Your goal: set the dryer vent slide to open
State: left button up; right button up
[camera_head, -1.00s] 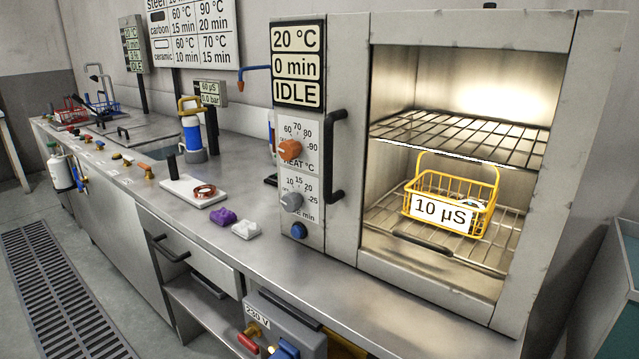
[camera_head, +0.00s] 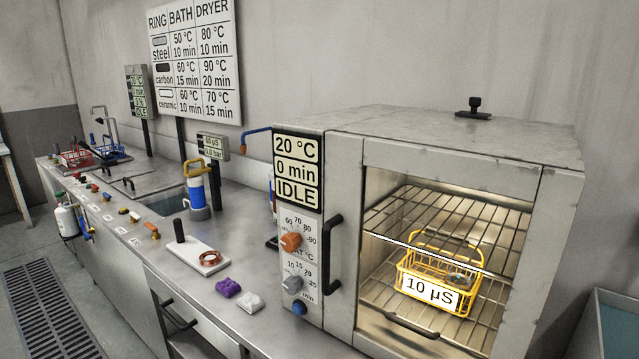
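The dryer (camera_head: 450,130) is a grey metal cabinet on the right end of the steel counter. On its top, toward the back, a small black vent slide (camera_head: 475,106) shows as a knob on a flat dark base. I cannot tell from here whether the vent is open or shut. The dryer display (camera_head: 297,170) reads 20 °C, 0 min, IDLE. Neither of my grippers is in view.
A yellow basket (camera_head: 440,275) labelled 10 µS sits inside the lit dryer, below a wire shelf (camera_head: 470,225). A black handle (camera_head: 333,254), an orange knob (camera_head: 291,241) and a grey knob (camera_head: 292,284) are on its front. The dryer's top is otherwise clear.

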aim_at(474, 103)
jog(key=k+j+z, duration=0.1)
jog(key=z, duration=0.5)
jog(key=i+j+z, duration=0.15)
jog(key=i, duration=0.3)
